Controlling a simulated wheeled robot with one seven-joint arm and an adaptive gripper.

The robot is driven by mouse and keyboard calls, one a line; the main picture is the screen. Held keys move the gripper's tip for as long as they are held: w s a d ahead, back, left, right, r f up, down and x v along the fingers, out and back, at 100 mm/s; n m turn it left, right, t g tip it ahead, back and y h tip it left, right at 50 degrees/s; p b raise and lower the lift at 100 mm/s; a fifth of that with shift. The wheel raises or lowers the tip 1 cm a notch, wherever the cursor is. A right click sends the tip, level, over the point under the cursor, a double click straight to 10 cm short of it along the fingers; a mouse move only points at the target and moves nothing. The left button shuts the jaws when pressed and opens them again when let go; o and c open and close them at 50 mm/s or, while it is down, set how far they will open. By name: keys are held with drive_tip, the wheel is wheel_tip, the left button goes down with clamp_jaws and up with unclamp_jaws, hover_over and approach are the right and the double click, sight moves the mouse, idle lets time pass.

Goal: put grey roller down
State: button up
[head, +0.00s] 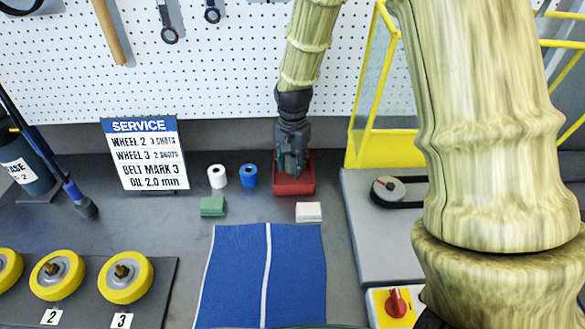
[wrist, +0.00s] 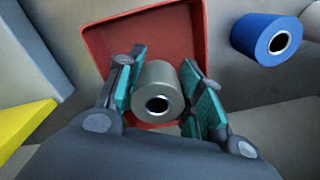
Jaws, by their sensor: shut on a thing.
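The grey roller (wrist: 158,84) shows between the teal-padded fingers of my gripper (wrist: 158,95) in the wrist view, with its dark hole facing the camera. My gripper is shut on it. The roller and fingers are over the red tray (wrist: 112,38), and I cannot tell whether the roller touches its floor. In the head view my gripper (head: 292,168) points down at the red tray (head: 294,190), and the roller is hidden there.
A blue roller (head: 249,176) and a white roller (head: 217,176) stand left of the tray. A green block (head: 213,206) and a white block (head: 309,212) lie nearby. A blue mat (head: 235,280) lies in front. A yellow-framed guard (head: 385,150) stands close on the right.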

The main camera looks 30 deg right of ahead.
drive_tip(key=shift+f, duration=1.2)
drive_tip(key=shift+f, duration=0.15)
drive_tip(key=o, duration=0.9)
drive_tip(key=shift+c, duration=0.2)
drive_tip(key=shift+s+d+r+b, duration=0.1)
drive_tip(key=shift+r+b, duration=0.95)
drive_tip(key=shift+r, duration=5.1)
